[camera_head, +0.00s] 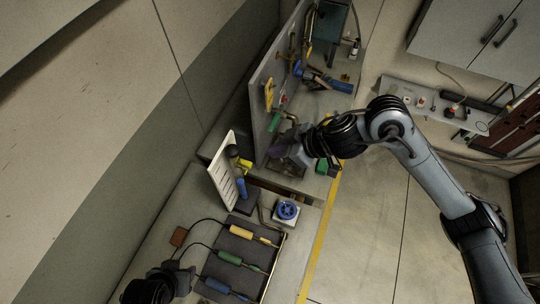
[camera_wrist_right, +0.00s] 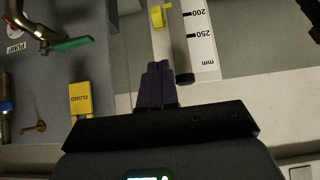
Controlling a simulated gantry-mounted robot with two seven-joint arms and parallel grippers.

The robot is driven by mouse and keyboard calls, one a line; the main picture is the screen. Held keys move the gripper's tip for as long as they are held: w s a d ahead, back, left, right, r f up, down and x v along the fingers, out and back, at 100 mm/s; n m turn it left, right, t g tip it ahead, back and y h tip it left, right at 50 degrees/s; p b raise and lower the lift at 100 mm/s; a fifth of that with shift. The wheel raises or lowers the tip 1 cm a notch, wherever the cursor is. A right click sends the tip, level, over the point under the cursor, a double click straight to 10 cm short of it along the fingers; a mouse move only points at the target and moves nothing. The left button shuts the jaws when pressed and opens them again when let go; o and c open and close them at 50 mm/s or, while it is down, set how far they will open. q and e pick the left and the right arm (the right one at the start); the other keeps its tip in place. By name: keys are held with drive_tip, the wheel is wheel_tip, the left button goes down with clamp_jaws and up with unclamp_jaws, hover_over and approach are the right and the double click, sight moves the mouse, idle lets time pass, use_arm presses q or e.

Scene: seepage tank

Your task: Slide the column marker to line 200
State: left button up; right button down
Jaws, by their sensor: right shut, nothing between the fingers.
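The column marker (camera_wrist_right: 161,16) is a small yellow piece at the top of the right wrist view. It appears roughly level with the 200 mark of the white scale (camera_wrist_right: 200,40), though the angle makes the exact line hard to read. In the head view the yellow marker (camera_head: 245,165) shows beside the upright white scale board (camera_head: 223,174). My right gripper (camera_wrist_right: 157,75) is shut and empty, apart from the marker. In the head view the right gripper (camera_head: 279,151) is right of the marker, by the grey panel. Part of my left arm shows at bottom left; its fingers are not clear.
A yellow CLOSED tag (camera_wrist_right: 81,99) and a green-handled valve (camera_wrist_right: 70,44) are on the panel near my right gripper. A blue round knob (camera_head: 288,210) and a tray with coloured-handled probes (camera_head: 237,262) are nearer the front. The floor at right is clear.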

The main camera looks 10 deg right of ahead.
hover_over(250, 164)
drive_tip(key=s+d, duration=0.1)
drive_tip(key=d, duration=0.1)
wheel_tip(250, 164, down, 6)
wheel_tip(250, 164, down, 4)
drive_tip(key=shift+a+f+p, duration=0.1)
drive_tip(key=shift+f+p, duration=0.15)
drive_tip(key=shift+p, duration=0.1)
drive_tip(key=shift+f+p, duration=0.4)
drive_tip(key=shift+f, duration=0.2)
